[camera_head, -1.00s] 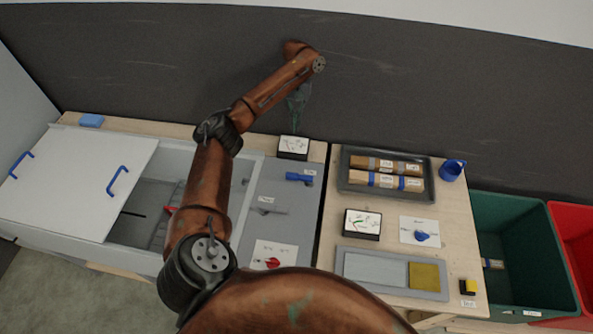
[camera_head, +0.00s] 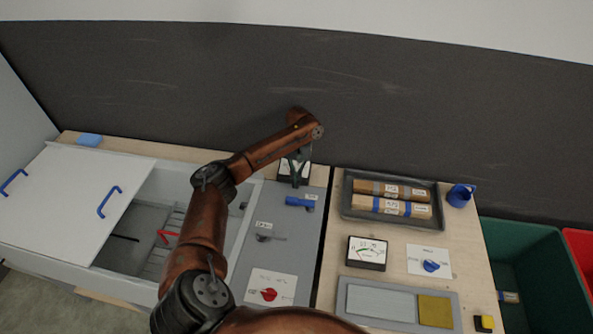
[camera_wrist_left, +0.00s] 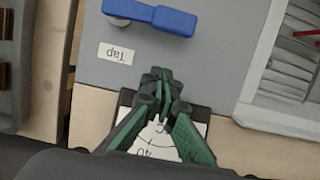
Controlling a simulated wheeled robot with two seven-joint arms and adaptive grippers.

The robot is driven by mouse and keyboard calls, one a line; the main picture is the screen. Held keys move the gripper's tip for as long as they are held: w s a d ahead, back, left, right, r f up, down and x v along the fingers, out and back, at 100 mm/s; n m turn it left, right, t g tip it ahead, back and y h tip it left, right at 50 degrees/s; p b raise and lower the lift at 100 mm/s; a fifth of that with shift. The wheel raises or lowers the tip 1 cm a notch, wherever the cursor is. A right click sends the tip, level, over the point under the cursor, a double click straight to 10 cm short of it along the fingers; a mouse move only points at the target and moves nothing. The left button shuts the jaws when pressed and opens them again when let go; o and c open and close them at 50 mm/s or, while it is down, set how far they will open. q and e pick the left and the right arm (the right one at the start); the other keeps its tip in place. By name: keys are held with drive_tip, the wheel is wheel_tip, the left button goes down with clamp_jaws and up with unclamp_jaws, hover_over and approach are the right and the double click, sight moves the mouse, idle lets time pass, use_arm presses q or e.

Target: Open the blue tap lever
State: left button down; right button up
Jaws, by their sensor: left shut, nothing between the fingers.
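The blue tap lever (camera_head: 300,202) lies level on the grey panel beside the sink, behind the small grey spout or fitting (camera_head: 268,236). It shows large at the top of the left wrist view (camera_wrist_left: 150,16), with a white "Tap" label (camera_wrist_left: 116,53) beside it. My left gripper (camera_head: 296,179) points down just behind the lever, in front of a white dial gauge. In the left wrist view its green fingers (camera_wrist_left: 160,82) are closed together and empty, apart from the lever. My right gripper is not in view.
The dial gauge (camera_wrist_left: 158,138) stands close under my left fingers. A red knob (camera_head: 268,294) is nearer on the panel. The sink with a white sliding cover (camera_head: 70,200) is at left. A tray of packages (camera_head: 352,206), another gauge (camera_head: 367,252) and a blue knob (camera_head: 431,265) are at right.

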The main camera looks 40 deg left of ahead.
sight(300, 202)
use_arm(q)
drive_tip(key=shift+s+d+r+p, duration=0.15)
drive_tip(key=shift+s+d, duration=0.3)
drive_tip(key=shift+s, duration=0.4)
drive_tip(key=shift+s+d+r+p, duration=0.15)
drive_tip(key=shift+s+d, duration=0.3)
drive_tip(key=shift+s, duration=0.4)
drive_tip(key=shift+f, duration=0.1)
